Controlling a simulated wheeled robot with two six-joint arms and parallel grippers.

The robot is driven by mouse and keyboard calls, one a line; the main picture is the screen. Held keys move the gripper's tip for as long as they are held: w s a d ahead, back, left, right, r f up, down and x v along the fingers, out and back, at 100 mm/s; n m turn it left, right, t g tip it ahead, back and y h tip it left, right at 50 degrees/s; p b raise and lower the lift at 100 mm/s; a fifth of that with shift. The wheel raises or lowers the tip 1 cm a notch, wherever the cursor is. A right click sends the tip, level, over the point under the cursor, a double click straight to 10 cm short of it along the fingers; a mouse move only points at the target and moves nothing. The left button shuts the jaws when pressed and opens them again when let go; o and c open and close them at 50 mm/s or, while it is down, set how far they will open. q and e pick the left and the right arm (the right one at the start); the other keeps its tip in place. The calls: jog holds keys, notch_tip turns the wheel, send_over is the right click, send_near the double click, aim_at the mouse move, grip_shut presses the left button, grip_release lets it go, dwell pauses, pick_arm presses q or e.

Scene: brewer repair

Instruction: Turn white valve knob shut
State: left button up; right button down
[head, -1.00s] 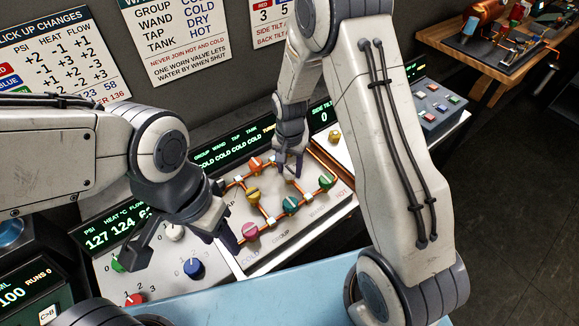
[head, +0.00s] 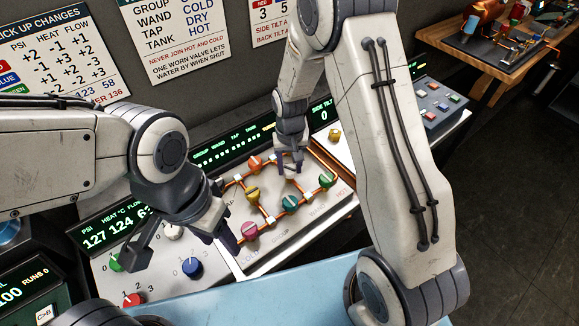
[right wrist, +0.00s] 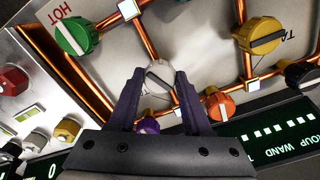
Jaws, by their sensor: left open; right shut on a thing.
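The white valve knob (right wrist: 158,76) with a grey stripe sits on the pipe panel (head: 285,237). My right gripper (right wrist: 157,75) has its two dark fingers on either side of the white knob and is shut on it. In the head view my right gripper (head: 290,167) reaches down to the upper part of the panel, and its fingers hide most of the knob there. My left gripper (head: 222,216) is open and empty, left of the pink knob.
Around the white knob are an orange (right wrist: 219,104), a yellow (right wrist: 260,37), a green (right wrist: 77,35) and a purple knob (right wrist: 147,126), joined by copper pipes. A lower-left panel holds a blue (head: 190,268) and a red knob (head: 133,300). My right arm crosses the head view.

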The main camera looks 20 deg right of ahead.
aim_at(290, 168)
jog(key=n, duration=0.6)
jog(key=shift+b, duration=0.4)
jog(key=n, duration=0.6)
jog(key=shift+w+n, duration=0.15)
jog(key=shift+n, duration=0.25)
jog(key=shift+r, duration=0.1)
jog(key=shift+c, duration=1.7)
grip_release()
jog(key=shift+b, duration=0.3)
notch_tip(290, 168, up, 10)
jog(key=b, duration=0.2)
jog(key=shift+r, duration=0.2)
